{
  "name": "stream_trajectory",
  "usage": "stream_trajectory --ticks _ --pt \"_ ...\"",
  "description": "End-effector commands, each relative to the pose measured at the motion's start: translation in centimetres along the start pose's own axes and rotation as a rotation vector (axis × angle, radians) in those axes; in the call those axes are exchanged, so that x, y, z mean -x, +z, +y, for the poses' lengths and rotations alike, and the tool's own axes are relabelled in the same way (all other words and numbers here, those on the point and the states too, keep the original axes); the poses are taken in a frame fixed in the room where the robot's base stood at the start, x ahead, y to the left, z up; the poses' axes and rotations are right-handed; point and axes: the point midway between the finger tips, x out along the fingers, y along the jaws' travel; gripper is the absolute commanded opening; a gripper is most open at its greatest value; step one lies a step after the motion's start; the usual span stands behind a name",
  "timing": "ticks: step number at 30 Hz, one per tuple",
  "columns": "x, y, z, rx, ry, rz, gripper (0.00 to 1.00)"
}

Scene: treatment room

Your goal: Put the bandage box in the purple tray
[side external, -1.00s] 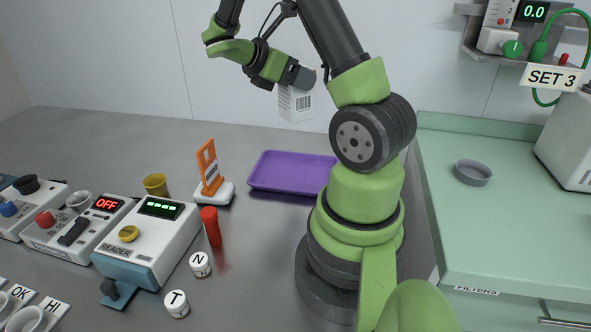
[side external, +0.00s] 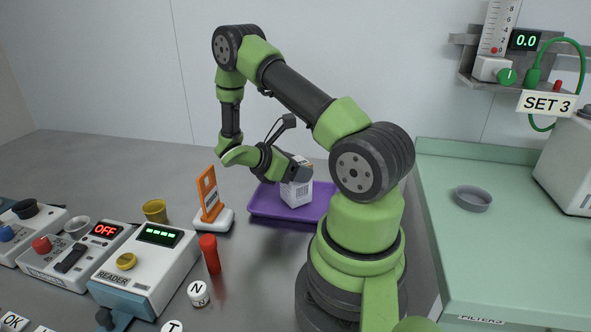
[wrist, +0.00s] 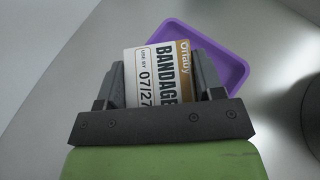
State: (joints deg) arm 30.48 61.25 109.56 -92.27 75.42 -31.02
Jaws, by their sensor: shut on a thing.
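The bandage box (side external: 297,190) is white with a barcode on its side and an orange-brown band. In the wrist view its label (wrist: 157,76) reads BANDAGE and a use-by date. My gripper (side external: 299,176) is shut on the box, with one finger on each side of it; the gripper also shows in the wrist view (wrist: 160,80). The purple tray (side external: 262,208) lies on the grey table. The box appears upright over the tray's area in the side view; I cannot tell whether it touches the tray floor. In the wrist view the tray (wrist: 238,72) is partly hidden behind the box.
An orange holder on a white base (side external: 210,200) stands just left of the tray. A red cylinder (side external: 209,253), a yellow cup (side external: 155,211) and the reader (side external: 147,260) are nearer the left. A green counter (side external: 520,240) is at the right.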

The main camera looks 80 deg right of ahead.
Motion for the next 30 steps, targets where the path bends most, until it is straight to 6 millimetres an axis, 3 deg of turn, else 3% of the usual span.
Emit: stream_trajectory --ticks 12,13,16,26,30 --pt "-0.3 -0.6 0.0 -0.001 0.0 0.0 0.36" --pt "-0.4 -0.7 0.0 0.0 0.0 0.0 0.64" --pt "-0.3 -0.6 0.0 -0.001 0.0 0.0 0.87" --pt "-0.2 -0.4 0.0 -0.002 0.001 0.0 0.87" --pt "1.6 -0.4 0.1 -0.003 0.007 -0.001 0.87"
